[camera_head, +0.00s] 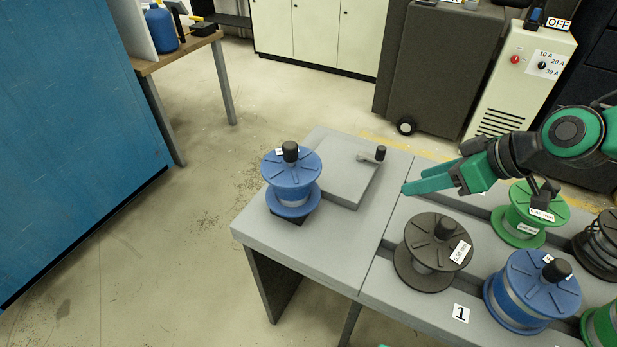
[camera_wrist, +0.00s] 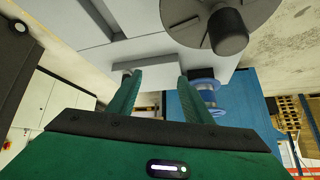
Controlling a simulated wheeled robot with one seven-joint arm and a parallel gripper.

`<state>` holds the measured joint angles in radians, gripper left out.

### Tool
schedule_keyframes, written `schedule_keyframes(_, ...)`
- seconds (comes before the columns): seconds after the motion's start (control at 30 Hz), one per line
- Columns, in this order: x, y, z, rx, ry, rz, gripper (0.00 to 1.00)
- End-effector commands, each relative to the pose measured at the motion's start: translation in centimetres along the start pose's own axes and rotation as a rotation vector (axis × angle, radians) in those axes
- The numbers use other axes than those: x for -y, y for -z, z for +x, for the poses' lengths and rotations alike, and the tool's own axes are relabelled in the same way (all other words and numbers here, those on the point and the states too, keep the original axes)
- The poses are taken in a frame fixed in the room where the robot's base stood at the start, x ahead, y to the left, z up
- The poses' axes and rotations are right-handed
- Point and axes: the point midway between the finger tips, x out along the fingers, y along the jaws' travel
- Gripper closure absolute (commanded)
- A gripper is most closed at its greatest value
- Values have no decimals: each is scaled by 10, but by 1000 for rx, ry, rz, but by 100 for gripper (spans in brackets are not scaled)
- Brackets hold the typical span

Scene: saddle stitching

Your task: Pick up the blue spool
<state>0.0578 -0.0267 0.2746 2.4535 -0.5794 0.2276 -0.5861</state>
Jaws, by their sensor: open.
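A blue spool (camera_head: 285,168) with a dark knob sits upright at the left end of the grey table, on a small dark base. In the wrist view a blue spool (camera_wrist: 207,84) shows beyond the right finger, partly hidden by it. A second blue spool (camera_head: 540,285) stands at the table's front right, beside the label "1". My gripper (camera_head: 428,182) is open and empty above the middle of the table, to the right of the left-hand blue spool and apart from it. Its two green fingers also show in the wrist view (camera_wrist: 160,78).
A black spool (camera_head: 425,262) stands just below my gripper in the picture, and a green spool (camera_head: 525,215) stands to its right. A raised grey block (camera_head: 340,180) with a small crank lies between the left-hand blue spool and my gripper.

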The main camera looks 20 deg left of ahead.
Motion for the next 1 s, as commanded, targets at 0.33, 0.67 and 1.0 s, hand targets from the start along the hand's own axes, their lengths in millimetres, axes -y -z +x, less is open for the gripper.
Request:
schedule_keyframes(0.33, 106, 103, 34, -407, 323, -325, 54)
schedule_keyframes(0.67, 132, 128, 58, -465, 352, -355, 54)
schedule_keyframes(1.0, 142, 138, 82, -463, 349, -354, 54)
